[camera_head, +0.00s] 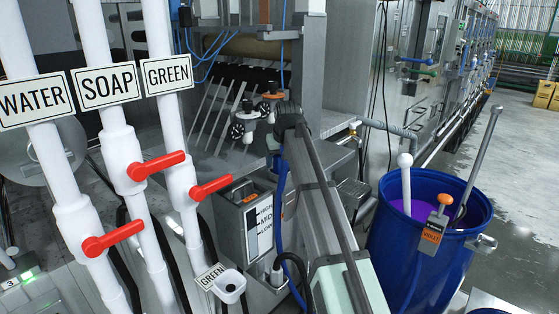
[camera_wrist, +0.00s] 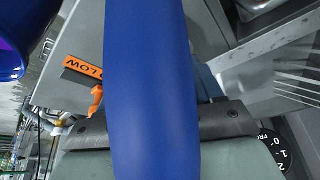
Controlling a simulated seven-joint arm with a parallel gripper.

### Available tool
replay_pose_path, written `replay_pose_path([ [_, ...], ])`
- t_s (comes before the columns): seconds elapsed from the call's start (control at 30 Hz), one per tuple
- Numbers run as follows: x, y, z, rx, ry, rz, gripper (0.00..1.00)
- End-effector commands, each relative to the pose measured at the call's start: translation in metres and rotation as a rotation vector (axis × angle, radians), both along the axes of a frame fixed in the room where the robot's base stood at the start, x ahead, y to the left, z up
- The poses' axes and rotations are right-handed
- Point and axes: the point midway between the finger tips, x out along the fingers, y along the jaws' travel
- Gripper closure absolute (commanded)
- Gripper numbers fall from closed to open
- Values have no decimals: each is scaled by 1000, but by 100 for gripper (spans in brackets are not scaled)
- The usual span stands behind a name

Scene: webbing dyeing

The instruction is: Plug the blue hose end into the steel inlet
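The blue hose (camera_head: 281,182) hangs beside and partly behind my arm in the head view, running from near my gripper (camera_head: 287,117) down toward the floor. In the wrist view the blue hose (camera_wrist: 150,90) fills the middle from top to bottom, very close to the camera. It passes in front of my gripper's grey-green and black body (camera_wrist: 215,130). My fingertips and the hose end are hidden, so I cannot tell whether the fingers are open or shut on it. I cannot clearly make out the steel inlet; the arm covers part of the steel machine front.
A blue drum (camera_head: 405,250) of purple liquid with an orange-tagged rod (camera_head: 433,232) stands right. White pipes with red valve handles (camera_head: 157,165) stand left. A steel box (camera_head: 245,225) with level labels and a small white funnel (camera_head: 229,284) are left of my arm.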

Motion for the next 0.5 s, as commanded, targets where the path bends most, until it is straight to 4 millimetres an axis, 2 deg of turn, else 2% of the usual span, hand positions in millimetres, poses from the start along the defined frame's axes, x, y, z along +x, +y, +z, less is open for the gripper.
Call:
replay_pose_path([
  [0.1,0,0,0,0,0,0,23],
  [0.37,0,0,0,0,1,0,23],
  [0.5,-3,-1,8,0,1,0,23],
])
